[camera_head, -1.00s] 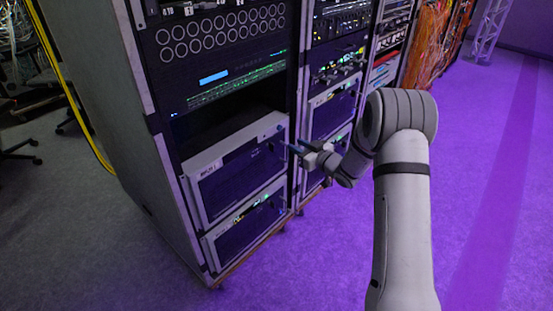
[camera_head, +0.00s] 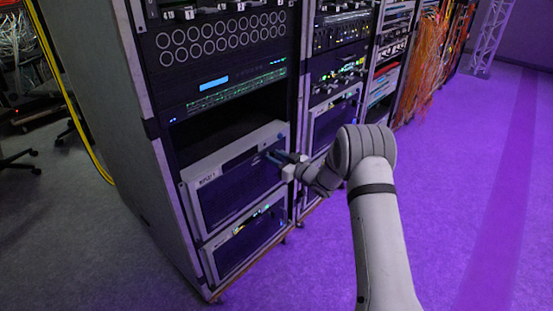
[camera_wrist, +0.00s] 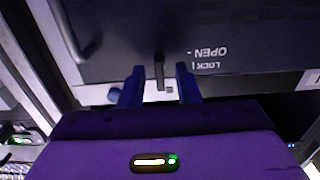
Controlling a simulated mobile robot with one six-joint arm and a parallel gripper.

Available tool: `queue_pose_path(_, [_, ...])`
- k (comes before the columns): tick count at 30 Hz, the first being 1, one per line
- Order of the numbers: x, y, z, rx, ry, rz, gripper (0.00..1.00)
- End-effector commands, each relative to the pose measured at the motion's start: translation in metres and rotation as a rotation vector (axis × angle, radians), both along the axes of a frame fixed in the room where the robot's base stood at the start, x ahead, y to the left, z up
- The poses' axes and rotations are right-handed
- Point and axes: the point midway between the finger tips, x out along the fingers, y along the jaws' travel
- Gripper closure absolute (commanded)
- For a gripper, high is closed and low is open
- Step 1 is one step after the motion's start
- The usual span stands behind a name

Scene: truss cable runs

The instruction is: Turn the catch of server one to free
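Server one (camera_head: 232,192) is the upper of two wide units low in the near rack, with a light frame, a dark front and a label at its upper left that seems to read SRV-1. Its catch (camera_wrist: 159,73) is a small dark lever in the wrist view, beside upside-down OPEN and LOCK lettering. My gripper (camera_wrist: 159,86) is open, with one blue finger on each side of the lever and a gap on both sides. In the head view my gripper (camera_head: 277,158) is at the server's upper right, and the fingers hide the catch there.
A second similar unit (camera_head: 248,240) sits directly below server one. An open dark bay (camera_head: 225,133) lies above it. More racks stand to the right, with orange cables (camera_head: 425,65) hanging farther back. The purple floor (camera_head: 455,180) to the right is clear.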

Motion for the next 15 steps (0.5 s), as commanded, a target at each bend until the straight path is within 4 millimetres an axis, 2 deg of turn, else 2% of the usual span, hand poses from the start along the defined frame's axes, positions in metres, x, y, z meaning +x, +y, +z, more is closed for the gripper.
queue_pose_path(5, [0.0001,-0.0004,0.0001,0.000,0.000,-0.001,0.72])
queue_pose_path(15, [0.0000,-0.0010,0.0002,-0.001,-0.001,-0.001,1.00])
